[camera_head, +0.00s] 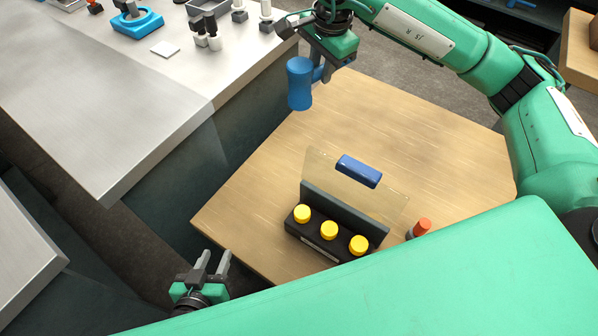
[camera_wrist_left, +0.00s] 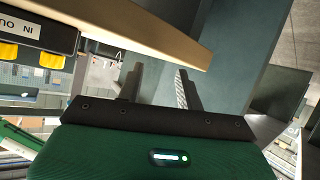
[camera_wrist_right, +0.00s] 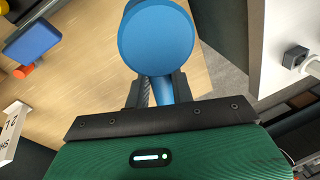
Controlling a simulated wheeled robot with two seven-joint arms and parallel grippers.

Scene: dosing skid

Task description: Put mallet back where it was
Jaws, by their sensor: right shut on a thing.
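The blue mallet (camera_head: 299,84) is held in the air by my right gripper (camera_head: 322,70), over the far left edge of the wooden table. Its thick head hangs to the left of the fingers. In the right wrist view the round blue end of the mallet (camera_wrist_right: 157,38) faces the camera, and the fingers (camera_wrist_right: 160,92) are shut on its narrower handle. My left gripper (camera_head: 210,266) is open and empty, low beside the near left edge of the table. Its fingers also show apart in the left wrist view (camera_wrist_left: 158,88).
The wooden table (camera_head: 420,135) bears a black rack (camera_head: 316,240) with three yellow caps, a clear panel with a blue handle (camera_head: 358,171), and an orange-topped piece (camera_head: 421,227). The metal counter (camera_head: 130,110) at left has bottles, a white square (camera_head: 165,48) and a blue fixture (camera_head: 137,22).

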